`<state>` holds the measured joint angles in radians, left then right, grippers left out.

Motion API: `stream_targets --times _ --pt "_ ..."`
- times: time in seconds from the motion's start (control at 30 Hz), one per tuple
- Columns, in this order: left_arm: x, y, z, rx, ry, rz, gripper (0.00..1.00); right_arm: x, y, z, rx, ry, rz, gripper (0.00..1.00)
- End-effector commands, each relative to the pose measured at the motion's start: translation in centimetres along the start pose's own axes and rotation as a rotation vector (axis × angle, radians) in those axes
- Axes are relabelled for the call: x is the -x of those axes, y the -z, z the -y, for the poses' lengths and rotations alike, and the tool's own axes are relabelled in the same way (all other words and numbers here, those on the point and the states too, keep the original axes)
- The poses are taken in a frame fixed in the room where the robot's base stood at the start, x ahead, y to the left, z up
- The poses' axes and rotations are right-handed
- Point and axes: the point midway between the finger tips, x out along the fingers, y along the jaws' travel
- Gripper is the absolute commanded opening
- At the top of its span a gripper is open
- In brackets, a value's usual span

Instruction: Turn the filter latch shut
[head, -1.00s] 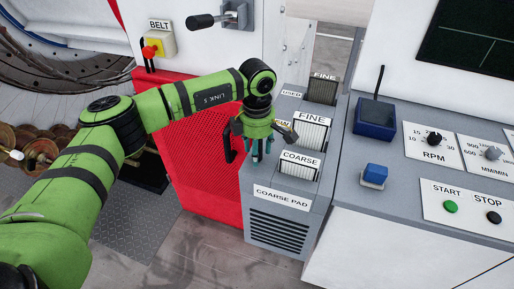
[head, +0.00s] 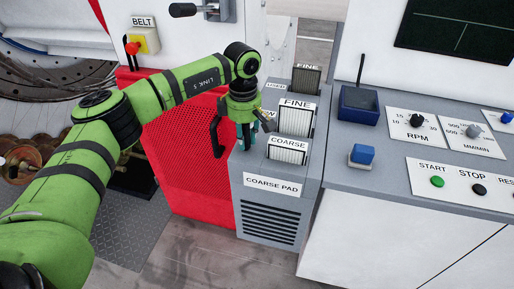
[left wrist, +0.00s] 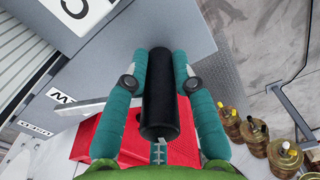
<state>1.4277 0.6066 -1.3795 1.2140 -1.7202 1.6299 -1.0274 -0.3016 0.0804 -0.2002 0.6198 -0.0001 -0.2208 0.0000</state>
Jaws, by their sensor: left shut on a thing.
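My left gripper (head: 244,138) points down beside the filter cabinet (head: 272,190), left of its white filter pads. In the left wrist view its teal fingers (left wrist: 157,100) are closed on both sides of a black cylindrical grip (left wrist: 158,110). A flat pale metal lever (left wrist: 90,108) reaches from the grey cabinet side to the fingers; I take lever and grip to be the filter latch. The join is hidden by the left finger. My right gripper is not in view.
The FINE pad (head: 296,119) and COARSE pad (head: 288,150) stand close right of the gripper. The control desk (head: 395,165) is further right.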

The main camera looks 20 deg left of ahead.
Motion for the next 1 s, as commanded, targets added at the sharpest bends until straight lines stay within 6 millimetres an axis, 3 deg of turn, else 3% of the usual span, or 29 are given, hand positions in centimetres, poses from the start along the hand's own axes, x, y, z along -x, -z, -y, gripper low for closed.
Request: stream_targets --times 0.3,0.57,1.0 --pt "-0.4 0.9 -0.4 -0.286 0.008 -0.001 0.00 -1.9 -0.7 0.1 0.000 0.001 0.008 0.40" --pt "-0.3 0.9 -0.4 -0.534 0.009 -0.001 0.00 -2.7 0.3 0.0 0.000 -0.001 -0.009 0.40" --pt "-0.2 0.9 -0.5 -0.934 0.009 0.000 0.00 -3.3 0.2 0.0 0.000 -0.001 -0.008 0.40"
